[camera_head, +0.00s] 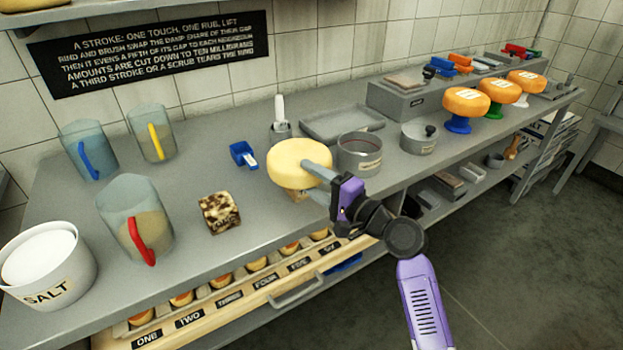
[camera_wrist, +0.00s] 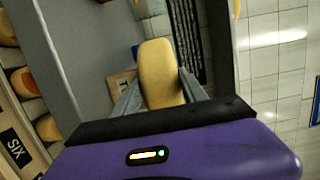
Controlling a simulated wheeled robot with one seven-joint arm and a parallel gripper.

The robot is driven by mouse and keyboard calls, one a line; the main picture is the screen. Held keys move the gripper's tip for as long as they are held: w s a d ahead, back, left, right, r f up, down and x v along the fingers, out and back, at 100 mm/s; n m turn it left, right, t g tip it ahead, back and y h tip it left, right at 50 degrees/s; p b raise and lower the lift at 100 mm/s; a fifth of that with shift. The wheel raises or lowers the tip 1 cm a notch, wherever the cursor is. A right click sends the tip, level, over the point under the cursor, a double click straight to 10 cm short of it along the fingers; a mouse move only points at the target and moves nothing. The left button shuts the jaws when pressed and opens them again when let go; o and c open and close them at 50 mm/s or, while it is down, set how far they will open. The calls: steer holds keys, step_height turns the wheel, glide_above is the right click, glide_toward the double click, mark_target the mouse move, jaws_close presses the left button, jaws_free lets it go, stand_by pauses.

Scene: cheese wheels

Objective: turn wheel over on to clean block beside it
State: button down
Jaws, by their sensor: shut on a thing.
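A pale yellow cheese wheel (camera_head: 299,157) is near the middle of the bench, its broad face up. My gripper (camera_head: 317,180) reaches it from the right and is shut on its side. In the wrist view the wheel (camera_wrist: 160,72) shows edge-on between my two fingers. A light wooden block (camera_head: 297,196) shows just under the wheel, mostly hidden; I cannot tell whether they touch. A pale lettered block (camera_wrist: 121,84) also shows beside the wheel in the wrist view. A block with dark brown blotches (camera_head: 219,213) stands apart to the left on the bench.
Left are a salt tub (camera_head: 48,268) and jugs, one with a red handle (camera_head: 138,225). Orange wheels on coloured stands (camera_head: 466,102) are right. A numbered rack (camera_head: 230,300) juts out in front.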

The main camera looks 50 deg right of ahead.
stand_by(0.3)
steer(key=c, duration=0.6)
jaws_free()
steer(key=shift+o, duration=0.2)
steer(key=shift+f, duration=0.35)
steer(key=s+b, duration=0.1)
steer(key=s, duration=0.6)
steer(key=shift+s+a+r, duration=0.2)
steer(key=shift+s, duration=0.2)
